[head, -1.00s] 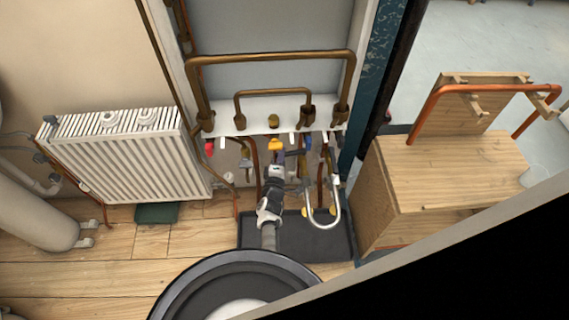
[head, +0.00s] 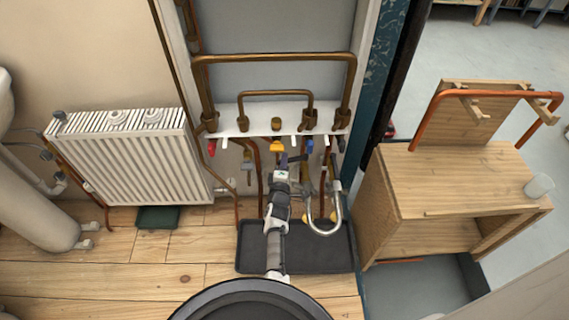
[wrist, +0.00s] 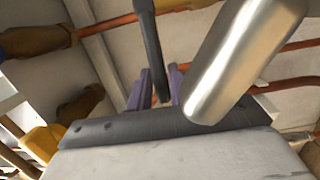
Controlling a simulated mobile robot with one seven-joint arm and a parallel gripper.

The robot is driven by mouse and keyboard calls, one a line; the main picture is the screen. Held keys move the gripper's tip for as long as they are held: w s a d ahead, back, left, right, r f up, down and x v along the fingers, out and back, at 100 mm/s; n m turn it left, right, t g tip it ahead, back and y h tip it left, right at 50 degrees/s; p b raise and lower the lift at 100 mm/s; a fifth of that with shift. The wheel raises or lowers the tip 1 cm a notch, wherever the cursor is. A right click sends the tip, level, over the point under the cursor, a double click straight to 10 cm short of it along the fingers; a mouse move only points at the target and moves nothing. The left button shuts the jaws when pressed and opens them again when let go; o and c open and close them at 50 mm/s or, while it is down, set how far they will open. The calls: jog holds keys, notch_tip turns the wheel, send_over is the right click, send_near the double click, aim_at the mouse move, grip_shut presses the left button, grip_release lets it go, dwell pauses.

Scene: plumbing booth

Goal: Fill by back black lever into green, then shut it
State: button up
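My gripper (head: 283,160) reaches the valves under the white shelf, pointing away from the head camera. In the wrist view its two purple fingers (wrist: 158,88) are a small gap apart. A black lever (wrist: 150,45) comes down between them. I cannot tell whether both fingers press on it. In the head view the lever is hard to make out beside my gripper. A dark green container (head: 157,217) stands on the floor below the radiator, away from my gripper. Its inside cannot be made out.
A thick silver spout (wrist: 235,60) passes close in front of my fingers; it hooks down in the head view (head: 322,230). Red (head: 212,147), yellow (head: 276,146) and blue (head: 310,146) handles hang nearby. A dark tray (head: 330,258) lies below. A wooden bench (head: 465,180) stands right.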

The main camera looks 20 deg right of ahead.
jog(key=o, duration=0.3)
jog(key=shift+s, duration=0.1)
jog(key=p+v, duration=0.8)
jog(key=v, duration=0.5)
jog(key=shift+s+a, duration=0.2)
jog(key=shift+s, duration=0.1)
